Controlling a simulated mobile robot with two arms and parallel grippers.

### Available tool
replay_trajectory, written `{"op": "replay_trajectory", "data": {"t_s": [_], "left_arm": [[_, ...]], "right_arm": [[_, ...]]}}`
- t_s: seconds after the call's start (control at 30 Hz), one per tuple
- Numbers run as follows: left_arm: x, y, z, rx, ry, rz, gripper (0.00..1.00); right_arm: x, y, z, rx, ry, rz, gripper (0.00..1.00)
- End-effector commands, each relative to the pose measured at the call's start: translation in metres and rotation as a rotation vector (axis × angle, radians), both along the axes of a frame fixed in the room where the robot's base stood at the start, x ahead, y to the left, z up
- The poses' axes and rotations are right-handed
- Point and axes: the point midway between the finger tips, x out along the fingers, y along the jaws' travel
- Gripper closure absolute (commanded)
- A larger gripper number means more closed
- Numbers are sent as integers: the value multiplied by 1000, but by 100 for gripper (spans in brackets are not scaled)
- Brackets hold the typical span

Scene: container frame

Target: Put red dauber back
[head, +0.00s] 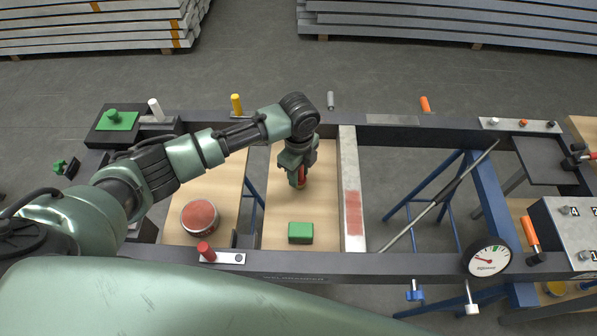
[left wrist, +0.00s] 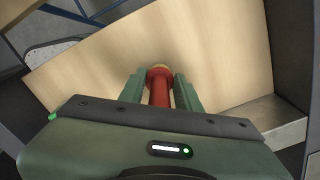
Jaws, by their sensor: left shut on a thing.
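The red dauber (head: 301,176) is between the fingers of my left gripper (head: 298,179), over the middle wooden board (head: 275,215). In the left wrist view the red dauber (left wrist: 160,92) is gripped between both green fingers, its rounder end showing past the fingertips. I cannot tell whether it touches the board. A round tub with a red top (head: 200,216) stands on the left board, left of and nearer than the gripper. The pale metal bar (head: 348,165) right of the gripper carries a red patch. My right gripper is not in view.
A green block (head: 301,232) lies on the middle board in front of the gripper. A red peg (head: 205,250) stands on a small plate on the near dark rail. A yellow peg (head: 237,104) stands at the far rail. A round gauge (head: 487,259) sits at the near right.

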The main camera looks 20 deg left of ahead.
Motion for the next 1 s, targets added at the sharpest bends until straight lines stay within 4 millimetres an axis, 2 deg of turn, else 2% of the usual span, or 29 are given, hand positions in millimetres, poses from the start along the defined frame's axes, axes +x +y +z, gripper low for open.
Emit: {"op": "replay_trajectory", "data": {"t_s": [0.3,0.33,0.4,0.77,0.87,1.0], "left_arm": [[0,0,-3,0,0,0,100],[0,0,-3,0,0,0,64],[0,0,-3,0,0,0,45],[0,0,0,0,-1,0,45],[1,0,9,-2,-3,1,45],[1,0,35,-2,-6,-2,45]], "right_arm": [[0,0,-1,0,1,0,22],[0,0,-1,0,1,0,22],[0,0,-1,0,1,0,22],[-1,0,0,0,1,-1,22],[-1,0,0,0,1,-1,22],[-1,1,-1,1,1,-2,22]]}}
